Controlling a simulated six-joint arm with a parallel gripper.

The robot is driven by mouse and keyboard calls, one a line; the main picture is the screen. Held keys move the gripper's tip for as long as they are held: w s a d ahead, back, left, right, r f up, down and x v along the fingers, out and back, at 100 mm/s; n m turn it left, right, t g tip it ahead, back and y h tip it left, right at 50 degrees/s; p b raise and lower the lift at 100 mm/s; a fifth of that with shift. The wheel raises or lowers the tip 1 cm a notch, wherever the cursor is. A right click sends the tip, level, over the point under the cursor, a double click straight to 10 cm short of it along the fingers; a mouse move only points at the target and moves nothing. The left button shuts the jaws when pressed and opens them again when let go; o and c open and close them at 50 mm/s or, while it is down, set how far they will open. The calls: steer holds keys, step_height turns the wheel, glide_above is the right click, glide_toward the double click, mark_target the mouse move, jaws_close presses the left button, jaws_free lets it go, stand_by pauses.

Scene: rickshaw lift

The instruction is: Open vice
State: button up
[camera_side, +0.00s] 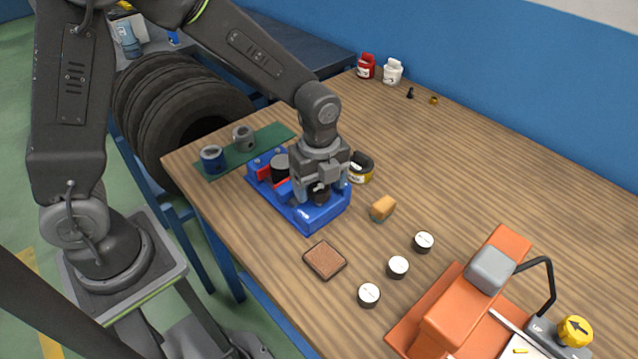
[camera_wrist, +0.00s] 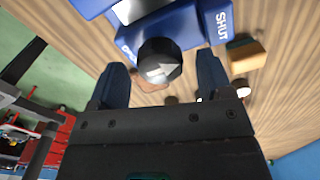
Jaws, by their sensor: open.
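The blue vice (camera_side: 310,213) stands on the wooden table, with red jaw pieces (camera_side: 263,172) and a dark cylinder (camera_side: 281,163) between them. Its black knob (camera_side: 319,192) is at the near right end. The wrist view shows the knob (camera_wrist: 160,62) with a white arrow mark, "SHUT" on the right of the blue body (camera_wrist: 185,25) and a partly hidden word on the left. My gripper (camera_side: 318,190) points down over the knob. Its fingers (camera_wrist: 163,80) are open, one on each side of the knob; I cannot tell whether they touch it.
A green mat (camera_side: 272,137) with a blue ring (camera_side: 213,159) and a grey ring (camera_side: 243,138) lies left of the vice. A black and yellow roll (camera_side: 361,168) stands close behind. A tan block (camera_side: 383,208), brown pad (camera_side: 325,260), several white-topped discs (camera_side: 397,267) and an orange machine (camera_side: 455,310) lie rightward.

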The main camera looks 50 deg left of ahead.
steer(key=shift+f, duration=0.2)
steer(key=c, duration=0.9)
